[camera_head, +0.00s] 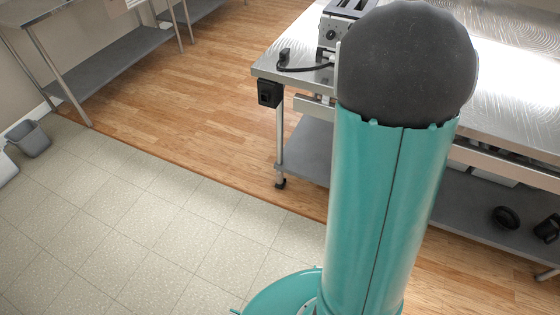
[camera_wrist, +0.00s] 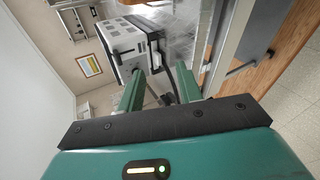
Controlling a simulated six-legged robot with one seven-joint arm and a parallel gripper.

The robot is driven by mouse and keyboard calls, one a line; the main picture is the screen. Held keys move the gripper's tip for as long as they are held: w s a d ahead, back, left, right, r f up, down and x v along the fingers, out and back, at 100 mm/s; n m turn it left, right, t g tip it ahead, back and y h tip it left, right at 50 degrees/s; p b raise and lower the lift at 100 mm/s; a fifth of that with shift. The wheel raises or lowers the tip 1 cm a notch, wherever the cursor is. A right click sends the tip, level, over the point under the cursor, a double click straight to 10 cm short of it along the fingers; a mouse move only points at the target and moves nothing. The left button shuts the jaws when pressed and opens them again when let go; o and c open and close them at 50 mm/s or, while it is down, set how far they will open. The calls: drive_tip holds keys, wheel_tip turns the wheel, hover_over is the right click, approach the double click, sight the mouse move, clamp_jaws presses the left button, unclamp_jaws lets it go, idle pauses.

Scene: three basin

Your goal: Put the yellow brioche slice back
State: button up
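My gripper (camera_wrist: 159,78) shows in the wrist view with its two green fingers apart and nothing clearly held between them. A white and black toaster (camera_wrist: 124,42) stands just beyond the fingertips, seen tilted. The toaster also shows in the head view (camera_head: 334,34) on the steel table at the top, partly hidden behind my arm. I cannot make out the yellow brioche slice in either view. My gripper's fingers do not show in the head view.
The steel table (camera_head: 510,100) stands on the right, with a black cable and a socket box (camera_head: 270,92) at its left corner. Dark round items (camera_head: 505,217) lie on its lower shelf. Another steel table and a grey bin (camera_head: 30,138) stand left. The floor between is clear.

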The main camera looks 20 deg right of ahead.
drive_tip(key=s+a+r+m+y, duration=0.3)
drive_tip(key=s+a, duration=0.1)
drive_tip(key=a, duration=0.8)
drive_tip(key=s+a+r+m+y, duration=0.2)
drive_tip(key=s+a+m+y, duration=0.1)
drive_tip(key=a, duration=0.8)
drive_tip(key=s+a+m+g+y, duration=0.2)
drive_tip(key=s+a+m, duration=0.3)
drive_tip(key=s+a, duration=0.9)
drive_tip(key=s+g, duration=0.1)
drive_tip(key=s, duration=0.1)
drive_tip(key=shift+s+a+r+g, duration=0.2)
drive_tip(key=shift+s+a+g, duration=0.1)
drive_tip(key=shift+s+a, duration=0.05)
drive_tip(key=shift+d, duration=0.1)
